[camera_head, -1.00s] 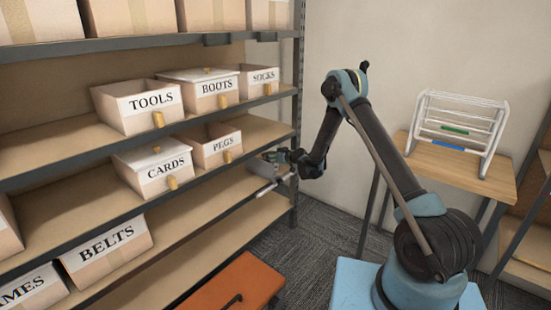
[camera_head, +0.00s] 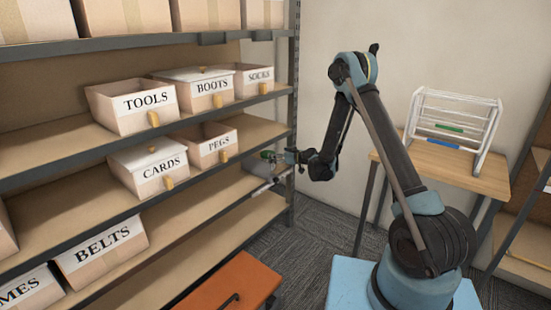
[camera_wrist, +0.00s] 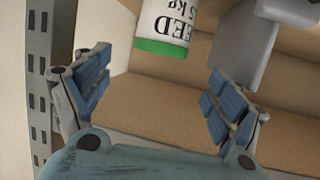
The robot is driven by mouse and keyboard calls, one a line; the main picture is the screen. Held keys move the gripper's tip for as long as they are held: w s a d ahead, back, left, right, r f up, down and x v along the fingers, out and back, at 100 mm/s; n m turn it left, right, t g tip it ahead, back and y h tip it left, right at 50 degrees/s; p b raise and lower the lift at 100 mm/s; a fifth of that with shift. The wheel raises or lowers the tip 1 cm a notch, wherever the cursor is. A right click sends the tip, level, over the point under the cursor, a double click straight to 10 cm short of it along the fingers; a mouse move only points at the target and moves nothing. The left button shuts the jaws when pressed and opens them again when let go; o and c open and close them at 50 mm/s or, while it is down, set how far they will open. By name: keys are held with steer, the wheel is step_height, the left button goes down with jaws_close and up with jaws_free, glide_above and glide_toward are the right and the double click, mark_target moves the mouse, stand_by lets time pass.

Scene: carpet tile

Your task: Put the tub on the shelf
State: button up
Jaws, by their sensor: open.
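The tub (camera_wrist: 168,22) shows in the wrist view as a white cylinder with a green end band and dark lettering, upside down in the picture. Its top part is cut off by the frame edge. My gripper (camera_wrist: 155,95) is open, with blue-padded fingers on either side. The tub lies beyond the fingers, apart from both, with its green end toward my gripper.
Bins labelled PEGS (camera_head: 213,149), CARDS (camera_head: 150,172) and BELTS (camera_head: 100,255) stand left of my gripper. A dark upright post (camera_head: 293,110) edges the shelf. An orange-topped box (camera_head: 230,283) stands below. A table (camera_head: 455,170) with a white rack is right.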

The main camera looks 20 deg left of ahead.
steer(key=shift+v, duration=1.2)
steer(key=shift+d+r, duration=0.1)
steer(key=shift+r, duration=0.05)
steer(key=s+d+r+m+g+h, duration=0.1)
steer(key=s+d+r+h, duration=0.25)
steer(key=d+r, duration=0.9)
steer(key=s+d+r+m+g+h, duration=0.1)
steer(key=s+d+r, duration=0.3)
steer(key=s+d, duration=0.15)
steer(key=s+d+r+m+h, duration=0.1)
steer(key=s+d+r+m, duration=0.15)
steer(key=s+d, duration=0.35)
steer(key=s+d+f+m+g+h, duration=0.2)
steer(key=s+d+m+h, duration=0.1)
steer(key=s+d, duration=1)
steer(key=s+d+f+m+g+h, duration=0.2)
steer(key=s+d, duration=1.2)
steer(key=s, duration=0.7)
steer(key=shift+d+f+m+h, duration=0.35)
steer(key=shift+f+m+h, duration=0.25)
steer(key=shift+m+h, duration=0.2)
